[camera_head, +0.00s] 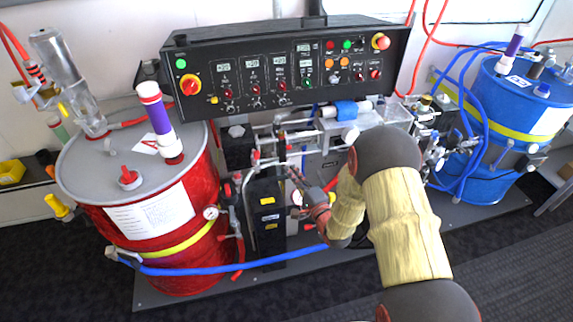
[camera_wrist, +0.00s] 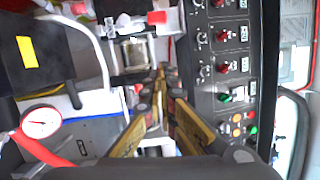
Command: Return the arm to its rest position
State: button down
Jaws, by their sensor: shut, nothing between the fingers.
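My arm (camera_head: 405,225) reaches in from the lower right of the head view, its links wrapped in a pale yellow cover with dark joints. My gripper (camera_head: 294,176) is in front of the proportioner machine, below the black control panel (camera_head: 290,70). In the wrist view my gripper (camera_wrist: 167,80) shows its two long fingers close together at the tips, with nothing between them. It appears apart from the machine parts, though the exact gap is hard to tell.
A red drum (camera_head: 150,210) stands at the left and a blue drum (camera_head: 500,120) at the right. A blue hose (camera_head: 230,267) runs low across the front. A pressure gauge (camera_wrist: 41,123) shows in the wrist view. The dark floor in front is clear.

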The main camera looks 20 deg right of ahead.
jog(key=shift+s, duration=0.3)
